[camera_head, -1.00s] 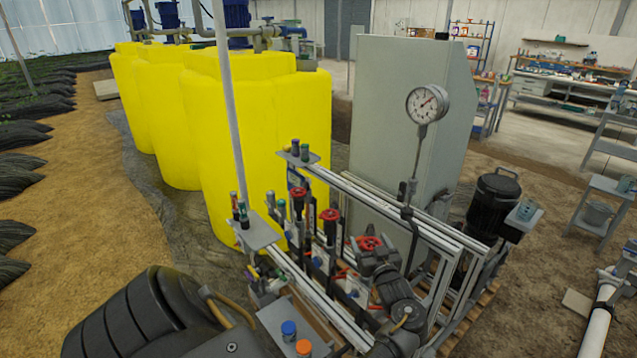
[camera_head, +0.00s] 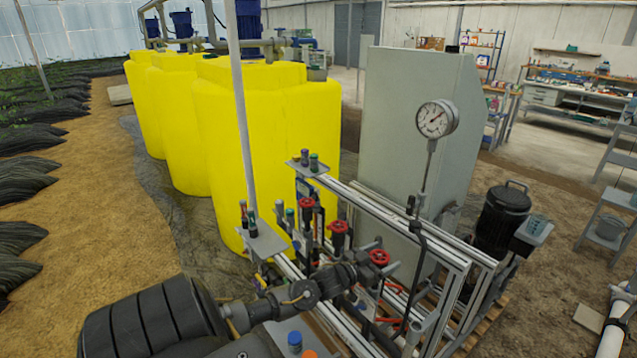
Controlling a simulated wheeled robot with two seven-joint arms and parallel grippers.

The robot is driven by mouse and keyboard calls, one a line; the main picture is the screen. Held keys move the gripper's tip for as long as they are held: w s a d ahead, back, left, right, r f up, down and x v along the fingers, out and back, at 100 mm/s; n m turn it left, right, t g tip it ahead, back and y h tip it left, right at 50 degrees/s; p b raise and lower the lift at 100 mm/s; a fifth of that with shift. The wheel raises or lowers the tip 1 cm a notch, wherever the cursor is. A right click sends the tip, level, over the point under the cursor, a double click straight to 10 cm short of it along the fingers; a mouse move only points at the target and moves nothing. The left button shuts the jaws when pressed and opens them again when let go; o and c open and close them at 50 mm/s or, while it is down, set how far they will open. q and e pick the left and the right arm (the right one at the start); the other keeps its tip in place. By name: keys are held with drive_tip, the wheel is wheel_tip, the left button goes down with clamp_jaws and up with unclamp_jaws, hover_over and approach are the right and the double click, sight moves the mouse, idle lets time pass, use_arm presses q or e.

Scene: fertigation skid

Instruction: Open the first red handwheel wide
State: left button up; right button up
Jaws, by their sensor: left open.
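Three red handwheels stand in a row on the skid's aluminium frame: a far one (camera_head: 306,203), a middle one (camera_head: 338,227) and a near one (camera_head: 380,257). My left arm comes in from the lower left, across the front of the skid. My left gripper (camera_head: 384,256) is open at the near handwheel, with its fingers on either side of the red rim. I cannot tell whether they touch it. The arm and gripper hide the valve parts below and to the left of this wheel. My right gripper is not in view.
A pressure gauge (camera_head: 437,119) on a thin stem rises right of the near handwheel. A grey cabinet (camera_head: 405,130) and yellow tanks (camera_head: 240,150) stand behind. A thin upright pole (camera_head: 240,110) is left of the wheels. A black motor (camera_head: 502,218) is at right.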

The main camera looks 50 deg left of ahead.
use_arm(q)
drive_tip(key=shift+f+m+h+b, duration=0.25)
drive_tip(key=shift+m+h+b, duration=0.25)
drive_tip(key=shift+m+h, duration=0.3)
drive_tip(key=s+a+b, duration=0.1)
drive_tip(key=s+a, duration=0.1)
drive_tip(key=s, duration=0.9)
drive_tip(key=s+a+f+n+g+y, duration=0.1)
drive_tip(key=s+f, duration=0.3)
drive_tip(key=f, duration=0.9)
drive_tip(key=s+a+f+n+g+y, duration=0.1)
drive_tip(key=s+a+f+g+y, duration=0.1)
drive_tip(key=f, duration=1.1)
drive_tip(key=s+g+y, duration=0.1)
drive_tip(key=g, duration=0.1)
drive_tip(key=shift+s+a+n+g+b, duration=0.2)
drive_tip(key=shift+s+n+g+b, duration=0.1)
drive_tip(key=shift+s+b, duration=0.05)
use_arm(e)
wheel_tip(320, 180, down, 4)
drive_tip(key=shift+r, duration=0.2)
use_arm(q)
drive_tip(key=shift+y, duration=0.3)
